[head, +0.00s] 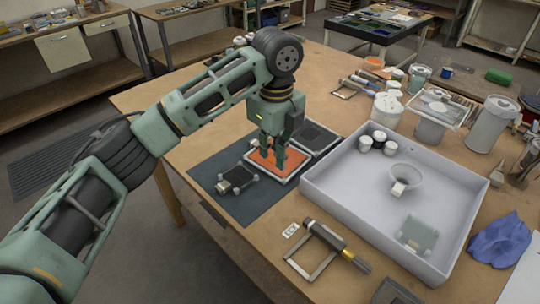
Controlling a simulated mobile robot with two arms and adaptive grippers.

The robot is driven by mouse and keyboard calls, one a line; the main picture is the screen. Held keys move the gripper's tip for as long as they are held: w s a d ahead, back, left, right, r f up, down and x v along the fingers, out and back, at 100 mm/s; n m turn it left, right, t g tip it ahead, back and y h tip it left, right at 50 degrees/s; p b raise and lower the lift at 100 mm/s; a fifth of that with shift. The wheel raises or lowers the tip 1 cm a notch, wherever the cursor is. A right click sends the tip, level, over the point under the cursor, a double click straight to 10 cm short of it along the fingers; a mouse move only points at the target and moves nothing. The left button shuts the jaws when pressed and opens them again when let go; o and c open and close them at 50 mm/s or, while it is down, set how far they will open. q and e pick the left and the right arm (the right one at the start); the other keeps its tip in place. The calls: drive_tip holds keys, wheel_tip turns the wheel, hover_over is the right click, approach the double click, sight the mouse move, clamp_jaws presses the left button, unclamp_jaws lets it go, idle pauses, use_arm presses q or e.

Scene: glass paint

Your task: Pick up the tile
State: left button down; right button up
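An orange tile (294,158) in a pale frame lies flat at the right side of a dark mat (205,168) on the workbench. My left gripper (273,163) points down over the orange tile. Its two fingers look spread apart, and their tips are at or just above the tile's surface; I cannot tell whether they touch it. Nothing shows between the fingers. The fingers hide part of the tile. A small dark tile-like piece (237,177) with pale corners lies to the left on the mat. My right gripper is out of view.
A dark framed panel (318,137) lies behind the orange tile. A large grey tray (340,205) stands to the right, holding small jars, a funnel-like cup (402,174) and a greenish square (418,233). A handled square tool (325,243) lies in front. Jars and cans crowd the back right.

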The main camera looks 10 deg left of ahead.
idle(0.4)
use_arm(q)
drive_tip(key=c, duration=0.5)
unclamp_jaws()
idle(0.4)
